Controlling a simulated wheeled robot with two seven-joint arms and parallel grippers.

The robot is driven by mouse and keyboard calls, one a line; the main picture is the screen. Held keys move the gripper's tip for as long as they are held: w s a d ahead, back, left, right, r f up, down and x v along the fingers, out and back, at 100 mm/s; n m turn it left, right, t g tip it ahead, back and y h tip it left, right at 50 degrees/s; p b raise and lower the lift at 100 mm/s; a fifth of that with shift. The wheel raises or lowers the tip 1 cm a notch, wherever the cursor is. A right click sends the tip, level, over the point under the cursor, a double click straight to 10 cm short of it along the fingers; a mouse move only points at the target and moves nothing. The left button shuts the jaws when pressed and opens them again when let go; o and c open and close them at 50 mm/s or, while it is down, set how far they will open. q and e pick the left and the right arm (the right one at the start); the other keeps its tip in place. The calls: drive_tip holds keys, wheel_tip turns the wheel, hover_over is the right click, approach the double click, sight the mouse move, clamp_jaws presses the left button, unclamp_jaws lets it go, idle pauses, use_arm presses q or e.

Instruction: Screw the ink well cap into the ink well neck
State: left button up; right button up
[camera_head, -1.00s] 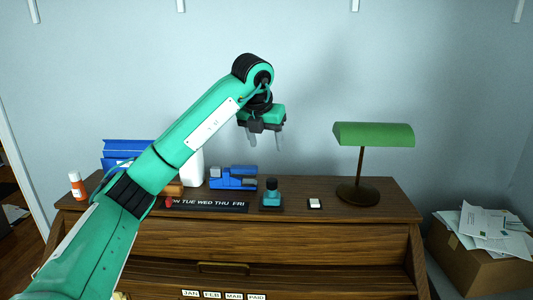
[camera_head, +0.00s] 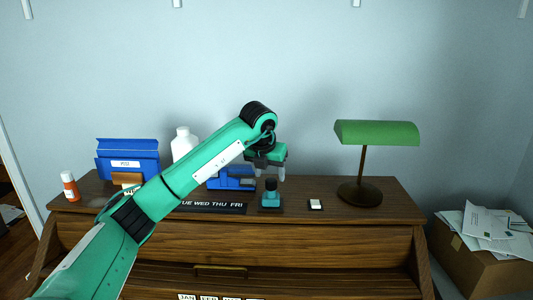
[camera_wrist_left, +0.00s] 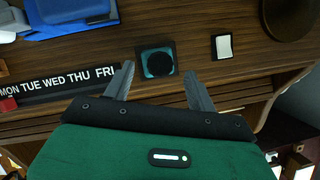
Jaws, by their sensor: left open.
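The ink well (camera_head: 271,199) is a small teal bottle on a dark square base, upright on the desk top. Its dark cap (camera_head: 271,184) sits at the neck; I cannot tell how tightly it is seated. In the left wrist view the ink well (camera_wrist_left: 149,64) shows from above with the round black cap (camera_wrist_left: 159,64) over its middle. My left gripper (camera_head: 267,172) is above the ink well. In the left wrist view its fingers (camera_wrist_left: 158,85) are spread apart and empty, with the ink well beyond the gap between their tips. My right gripper is not in view.
A day-of-week strip (camera_head: 228,208) and a blue device (camera_head: 232,184) lie left of the ink well. A small white-topped block (camera_head: 315,204) and a green lamp (camera_head: 376,133) stand right. A white bottle (camera_head: 184,145) and blue box (camera_head: 128,158) are behind.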

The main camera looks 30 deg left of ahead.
sight(271, 180)
use_arm(q)
drive_tip(key=shift+p+x, duration=0.65)
drive_tip(key=shift+x, duration=1.7)
clamp_jaws()
drive_tip(key=shift+m+h+b, duration=0.3)
drive_tip(key=shift+m+h, duration=0.1)
drive_tip(key=shift+m, duration=0.5)
drive_tip(key=shift+a+m+h, duration=0.1)
drive_tip(key=shift+m+h, duration=0.3)
drive_tip(key=shift+m, duration=0.6)
drive_tip(key=shift+m+h, duration=0.4)
drive_tip(key=shift+m, duration=0.7)
drive_tip(key=shift+m+g+h, duration=0.3)
drive_tip(key=shift+m+g, duration=0.1)
drive_tip(key=shift+m, duration=0.6)
